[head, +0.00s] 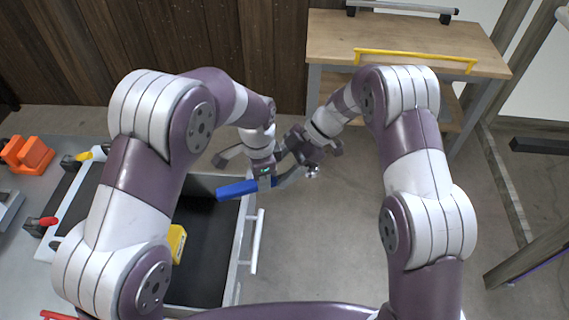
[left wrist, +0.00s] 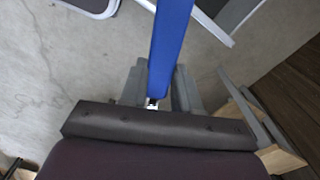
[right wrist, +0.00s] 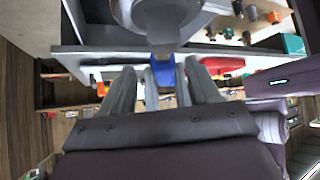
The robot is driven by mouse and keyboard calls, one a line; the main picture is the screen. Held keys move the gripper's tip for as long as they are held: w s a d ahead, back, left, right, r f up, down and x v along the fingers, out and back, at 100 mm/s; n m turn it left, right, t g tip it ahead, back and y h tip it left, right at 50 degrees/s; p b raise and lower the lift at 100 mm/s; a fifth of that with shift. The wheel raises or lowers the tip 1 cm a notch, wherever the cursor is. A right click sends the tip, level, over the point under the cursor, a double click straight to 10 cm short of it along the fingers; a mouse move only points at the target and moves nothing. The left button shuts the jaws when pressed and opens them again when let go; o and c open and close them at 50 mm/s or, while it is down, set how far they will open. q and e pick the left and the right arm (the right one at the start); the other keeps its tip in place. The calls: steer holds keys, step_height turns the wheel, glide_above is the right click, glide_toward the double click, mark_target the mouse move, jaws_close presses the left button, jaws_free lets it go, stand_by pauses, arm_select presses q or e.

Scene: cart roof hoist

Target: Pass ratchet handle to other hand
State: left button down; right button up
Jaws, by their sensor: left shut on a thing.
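The ratchet handle has a long blue grip (head: 237,190) and a grey metal part toward its right end. My left gripper (head: 265,180) is shut on it near where the blue meets the grey; the left wrist view shows the blue grip (left wrist: 169,45) rising from between its fingers. The handle is in the air at the right edge of the cart. My right gripper (head: 298,166) is close beside the left one. In the right wrist view its fingers (right wrist: 162,95) are apart, with a grey piece and the blue grip (right wrist: 163,72) showing in the gap. Contact there is unclear.
The grey cart with a black-lined tray (head: 205,285) stands at left, with a side rail (head: 257,240) and a yellow item (head: 176,243). An orange tool (head: 28,154) lies at far left. A wooden bench (head: 410,38) stands at back right. The floor between is clear.

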jaws_close()
arm_select(q)
steer(key=c, duration=0.7)
jaws_free()
steer(key=shift+c, duration=0.2)
